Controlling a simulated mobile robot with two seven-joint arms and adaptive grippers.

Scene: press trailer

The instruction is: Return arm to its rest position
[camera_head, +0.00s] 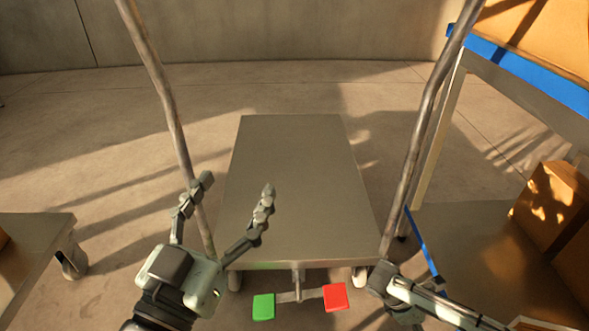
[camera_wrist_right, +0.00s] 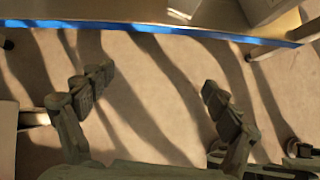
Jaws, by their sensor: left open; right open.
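My left gripper (camera_head: 236,186) is open and empty in the head view. Its two fingers point up and away, spread apart, over the near left edge of the flat grey trailer platform (camera_head: 300,165). My right gripper (camera_wrist_right: 157,82) is open in the right wrist view, with bare floor between its fingers and nothing held. In the head view a part of my right arm (camera_head: 440,300) shows at the lower right, near the trailer's front right corner. The trailer's top is empty. At its near end a short bar carries a green pad (camera_head: 264,307) and a red pad (camera_head: 335,297).
Two worn metal posts rise along the trailer, one on the left (camera_head: 165,100) and one on the right (camera_head: 424,130). A blue-edged rack (camera_head: 540,72) with brown boxes (camera_head: 550,205) stands at the right. A grey cart (camera_head: 35,255) is at the left. Floor behind the trailer is clear.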

